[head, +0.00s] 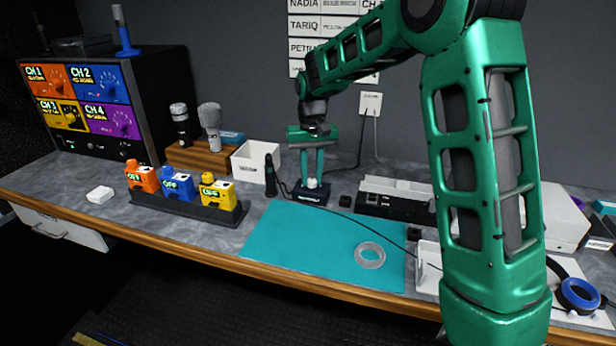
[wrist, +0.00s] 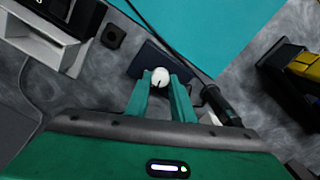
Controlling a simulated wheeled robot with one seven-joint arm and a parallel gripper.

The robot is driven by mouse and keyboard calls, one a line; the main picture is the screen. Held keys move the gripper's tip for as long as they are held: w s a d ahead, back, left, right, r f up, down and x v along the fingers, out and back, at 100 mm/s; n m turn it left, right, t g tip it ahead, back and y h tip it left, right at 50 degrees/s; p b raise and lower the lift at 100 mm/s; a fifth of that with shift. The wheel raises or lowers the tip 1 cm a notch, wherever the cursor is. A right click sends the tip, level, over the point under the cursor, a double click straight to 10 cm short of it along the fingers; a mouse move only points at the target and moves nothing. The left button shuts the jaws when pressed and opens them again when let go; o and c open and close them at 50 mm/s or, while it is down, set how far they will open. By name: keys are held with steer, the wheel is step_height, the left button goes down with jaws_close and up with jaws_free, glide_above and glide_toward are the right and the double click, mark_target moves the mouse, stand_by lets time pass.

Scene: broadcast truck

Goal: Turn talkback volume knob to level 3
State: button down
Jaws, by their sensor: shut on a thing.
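The talkback box (head: 308,198) is a small dark box with a white label on its front. It stands at the back of the bench, behind the teal mat. Its white round knob (wrist: 160,77) has a short dark pointer mark and sits between my fingertips in the wrist view. My gripper (head: 313,180) points down over the box and is shut on the knob; it also shows in the wrist view (wrist: 161,84). The dark box (wrist: 146,58) is partly hidden by the fingers there. I cannot read any level marks around the knob.
A black microphone (head: 270,176) stands just left of the box, and a cable runs from there across the teal mat (head: 290,235). A white bin (head: 249,163) is behind it. A small black cube (head: 345,201) and a black-and-white device (head: 396,205) are to the right.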

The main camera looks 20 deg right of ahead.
mark_target(312, 179)
steer(key=shift+w+r+m, duration=0.1)
steer(key=shift+m, duration=0.55)
steer(key=shift+w+r+m, duration=0.1)
steer(key=shift+m, duration=0.85)
steer(key=c, duration=1.5)
jaws_free()
steer(key=shift+f, duration=0.1)
steer(key=shift+c, duration=0.2)
steer(key=shift+s, duration=0.1)
step_height(312, 179, up, 11)
steer(key=shift+f, duration=0.15)
